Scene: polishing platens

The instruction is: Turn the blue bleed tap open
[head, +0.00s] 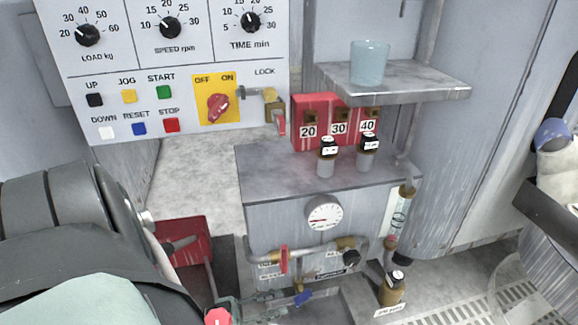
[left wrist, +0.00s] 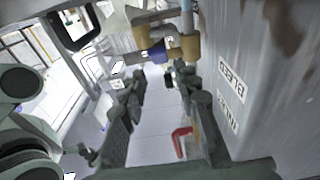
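The blue bleed tap (head: 303,298) is low on the front of the grey cabinet, below the pipework. In the left wrist view, its blue handle (left wrist: 156,54) sits beside a brass fitting (left wrist: 184,47), just beyond the fingertips. My left gripper (head: 270,304) is just left of the tap in the head view. In the left wrist view, my left gripper (left wrist: 160,84) is open, with a clear gap between its fingers and nothing held. The handle appears apart from the fingers; the exact distance is hard to tell. My right gripper is not in view.
A red-handled valve (head: 283,260) and a gauge (head: 324,214) are above the tap. The cabinet wall with the bleed label (left wrist: 231,83) runs close along the gripper's right side in the left wrist view.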

